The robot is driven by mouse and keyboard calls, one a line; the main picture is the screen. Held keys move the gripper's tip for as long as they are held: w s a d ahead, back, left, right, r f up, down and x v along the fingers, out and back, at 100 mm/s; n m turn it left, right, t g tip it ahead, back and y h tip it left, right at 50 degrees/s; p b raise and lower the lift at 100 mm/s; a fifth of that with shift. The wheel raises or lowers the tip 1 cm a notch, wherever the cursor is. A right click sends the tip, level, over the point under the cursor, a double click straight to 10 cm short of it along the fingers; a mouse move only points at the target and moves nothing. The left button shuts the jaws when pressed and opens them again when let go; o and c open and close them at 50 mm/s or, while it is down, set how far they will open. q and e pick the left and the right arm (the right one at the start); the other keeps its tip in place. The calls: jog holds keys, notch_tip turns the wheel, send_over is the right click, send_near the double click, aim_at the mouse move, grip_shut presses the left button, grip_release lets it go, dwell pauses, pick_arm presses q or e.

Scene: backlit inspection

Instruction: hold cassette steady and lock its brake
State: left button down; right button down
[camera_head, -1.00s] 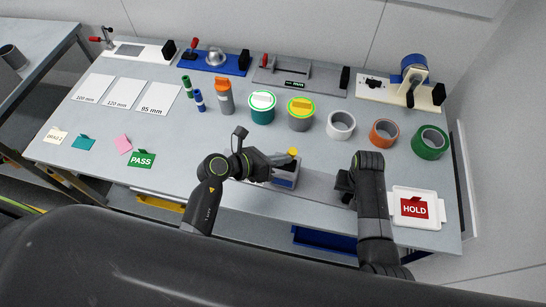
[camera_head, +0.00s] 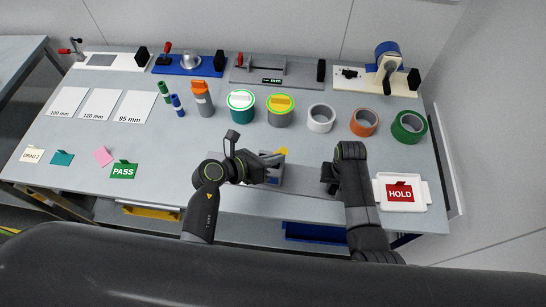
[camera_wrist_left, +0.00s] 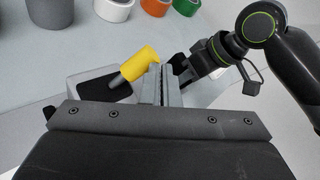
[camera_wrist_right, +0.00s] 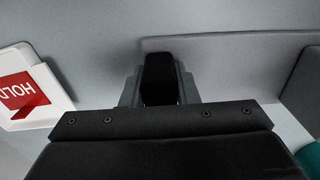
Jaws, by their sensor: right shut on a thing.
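The cassette's grey base (camera_head: 300,182) lies along the table's front edge, with a body at its left end, partly hidden behind my left gripper. A yellow-handled lever (camera_head: 282,153) sits on this body. My right gripper (camera_head: 328,178) is shut on the black end block (camera_wrist_right: 159,78) at the base's right end.
A white tray with a red HOLD card (camera_head: 399,192) is right of my right arm. Tape rolls (camera_head: 364,122), lidded cups (camera_head: 241,106) and an orange-capped bottle (camera_head: 202,98) stand behind. Other fixtures (camera_head: 275,72) line the back. Cards, including green PASS (camera_head: 123,171), lie left.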

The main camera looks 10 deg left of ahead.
pick_arm(q)
jog(key=shift+s+d, duration=0.1)
jog(key=shift+d, duration=0.05)
pick_arm(e)
jog(key=shift+s+a, duration=0.1)
jog(key=shift+a, duration=0.1)
jog(key=shift+d, duration=0.1)
pick_arm(q)
jog(key=r+v, duration=0.1)
jog(key=v, duration=1.1)
jog(key=shift+r, duration=0.3)
pick_arm(e)
jog(key=c, duration=1)
grip_release()
jog(key=shift+d, duration=0.1)
jog(key=shift+c, duration=0.2)
jog(key=shift+r, duration=0.1)
